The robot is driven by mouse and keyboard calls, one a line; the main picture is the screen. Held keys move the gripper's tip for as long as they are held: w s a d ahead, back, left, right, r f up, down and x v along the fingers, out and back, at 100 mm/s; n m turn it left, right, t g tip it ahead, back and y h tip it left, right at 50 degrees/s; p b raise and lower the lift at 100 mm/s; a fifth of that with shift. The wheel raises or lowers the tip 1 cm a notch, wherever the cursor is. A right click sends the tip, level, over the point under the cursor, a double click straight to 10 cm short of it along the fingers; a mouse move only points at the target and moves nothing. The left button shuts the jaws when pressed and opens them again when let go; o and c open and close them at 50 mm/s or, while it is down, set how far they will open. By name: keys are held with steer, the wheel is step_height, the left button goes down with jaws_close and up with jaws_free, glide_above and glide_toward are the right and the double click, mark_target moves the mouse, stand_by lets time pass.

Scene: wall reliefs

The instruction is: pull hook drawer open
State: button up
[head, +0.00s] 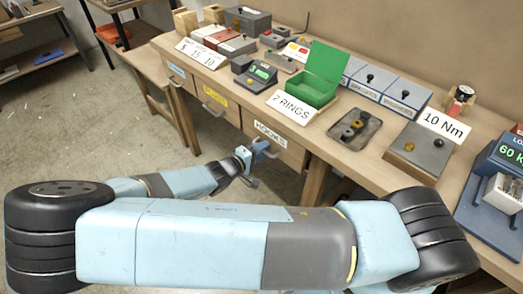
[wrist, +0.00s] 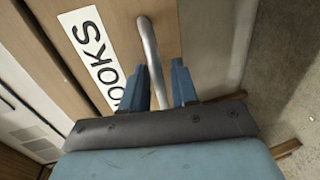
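The hook drawer (head: 291,154) is in the bench front, with a white label (head: 270,133) reading HOOKS. Its front looks flush with the bench. In the wrist view the drawer front (wrist: 120,20) fills the upper middle, with the HOOKS label (wrist: 92,50) left of a grey metal bar handle (wrist: 149,48). My gripper (head: 258,155) is at the drawer front, below the label. In the wrist view my gripper (wrist: 168,78) has its two blue fingers apart, with the lower part of the handle between them, close to the left finger. Firm contact cannot be told.
A drawer with a yellow label (head: 215,96) is to the left along the bench. On the bench top are an open green box (head: 315,80), a dark tray (head: 355,130) and a 2 RINGS sign (head: 292,106). The floor (head: 90,130) left of the bench is clear.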

steer(key=shift+w+d, duration=0.1)
steer(key=shift+c, duration=0.2)
jaws_close()
steer(key=shift+f, duration=0.1)
